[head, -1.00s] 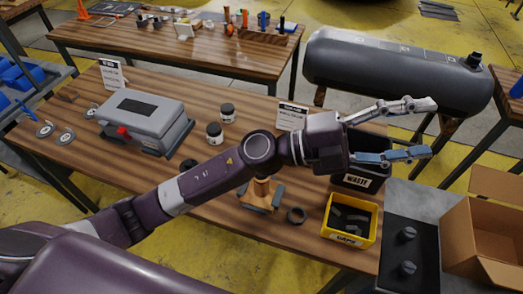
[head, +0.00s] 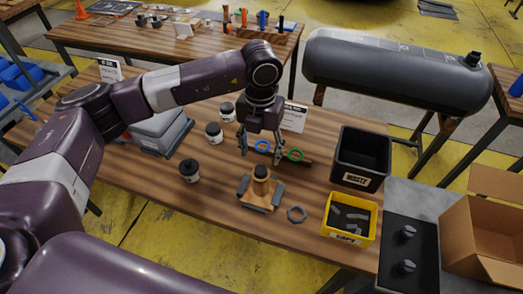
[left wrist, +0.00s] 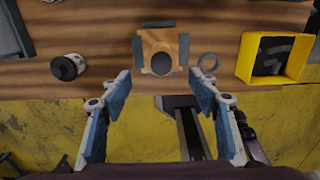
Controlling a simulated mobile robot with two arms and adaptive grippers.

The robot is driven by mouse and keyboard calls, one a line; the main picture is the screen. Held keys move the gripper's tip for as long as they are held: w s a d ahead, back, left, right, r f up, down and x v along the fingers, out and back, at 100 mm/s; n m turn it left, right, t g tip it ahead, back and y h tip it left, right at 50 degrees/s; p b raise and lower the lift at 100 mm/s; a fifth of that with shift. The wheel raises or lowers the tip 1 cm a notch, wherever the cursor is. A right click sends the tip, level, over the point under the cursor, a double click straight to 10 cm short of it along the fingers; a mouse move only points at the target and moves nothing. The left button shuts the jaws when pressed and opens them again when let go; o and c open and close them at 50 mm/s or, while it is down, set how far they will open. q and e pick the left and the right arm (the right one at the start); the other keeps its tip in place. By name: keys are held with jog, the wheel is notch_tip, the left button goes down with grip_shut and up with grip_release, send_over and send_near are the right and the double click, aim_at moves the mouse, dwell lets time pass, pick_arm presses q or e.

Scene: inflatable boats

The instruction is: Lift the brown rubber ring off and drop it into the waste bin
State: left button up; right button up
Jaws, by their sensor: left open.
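A wooden stand (head: 250,200) with grey blocks around its base carries an upright post with a dark top (head: 261,171). The post also shows in the left wrist view (left wrist: 161,64), beyond my fingers. I cannot clearly make out a brown rubber ring; any ring on the post is too small to tell. My left gripper (head: 259,155) is open, pointing down, just behind and above the post in the head view, with nothing held. Its fingers also show in the left wrist view (left wrist: 160,84). The black waste bin (head: 346,152), labelled WASTE, stands at the right. My right gripper is out of view.
A grey ring (head: 296,214) lies right of the stand. The yellow bin (head: 333,234) with grey pieces stands front right. Dark-lidded jars (head: 190,171) stand left.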

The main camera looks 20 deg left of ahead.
aim_at(261, 170)
pick_arm(q)
notch_tip(261, 170, down, 7)
jog(key=b, duration=0.4)
jog(key=shift+d+r, duration=0.1)
jog(key=shift+r, duration=0.05)
jog(key=shift+f+b, duration=0.65)
jog(key=shift+r, duration=0.1)
jog(key=c, duration=0.6)
jog(key=shift+r, duration=0.1)
jog(key=shift+c, duration=0.2)
jog(key=shift+r+p, duration=1.8)
jog(key=shift+r, duration=1.6)
jog(key=shift+s, duration=0.15)
